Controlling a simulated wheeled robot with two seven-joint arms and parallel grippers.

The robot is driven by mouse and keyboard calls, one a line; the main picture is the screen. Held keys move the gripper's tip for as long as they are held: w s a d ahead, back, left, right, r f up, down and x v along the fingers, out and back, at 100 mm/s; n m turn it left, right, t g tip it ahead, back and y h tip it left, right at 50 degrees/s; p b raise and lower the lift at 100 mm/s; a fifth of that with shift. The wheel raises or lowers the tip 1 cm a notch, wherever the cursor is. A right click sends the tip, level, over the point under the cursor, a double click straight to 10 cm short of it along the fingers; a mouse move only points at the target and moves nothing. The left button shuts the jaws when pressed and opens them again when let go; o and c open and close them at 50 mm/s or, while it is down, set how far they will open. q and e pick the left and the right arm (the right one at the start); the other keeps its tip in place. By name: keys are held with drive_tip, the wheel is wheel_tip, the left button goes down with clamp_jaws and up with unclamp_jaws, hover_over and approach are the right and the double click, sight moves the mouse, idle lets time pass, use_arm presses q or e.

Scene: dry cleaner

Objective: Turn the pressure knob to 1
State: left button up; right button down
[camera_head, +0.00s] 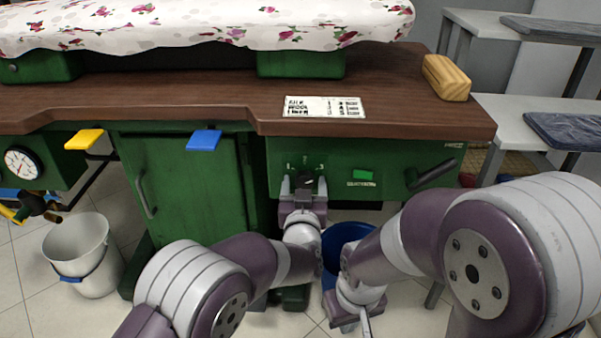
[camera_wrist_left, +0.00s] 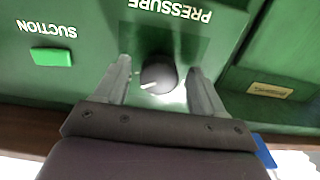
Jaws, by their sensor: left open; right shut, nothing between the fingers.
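The pressure knob (camera_wrist_left: 158,74) is a dark round knob with a white pointer line, on the green panel under the word PRESSURE, which appears upside down in the left wrist view. In the head view the knob (camera_head: 304,177) is partly hidden by my left gripper (camera_head: 304,183). In the wrist view my left gripper (camera_wrist_left: 162,80) is open, with one finger on each side of the knob and a visible gap to each. My right gripper (camera_head: 350,318) is low in front of the machine, shut and empty, away from the panel.
A green SUCTION button (camera_wrist_left: 51,57) sits beside the knob, and a dark lever (camera_head: 432,174) is further right. A white card (camera_head: 323,107) and a wooden block (camera_head: 446,78) lie on the brown top. A blue bucket (camera_head: 346,236) stands below; a white bucket (camera_head: 80,252) is left.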

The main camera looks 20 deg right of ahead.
use_arm(q)
drive_tip(key=shift+w, duration=0.2)
use_arm(e)
drive_tip(key=shift+w, duration=0.3)
use_arm(q)
drive_tip(key=c, duration=1.1)
drive_tip(key=shift+o, duration=0.2)
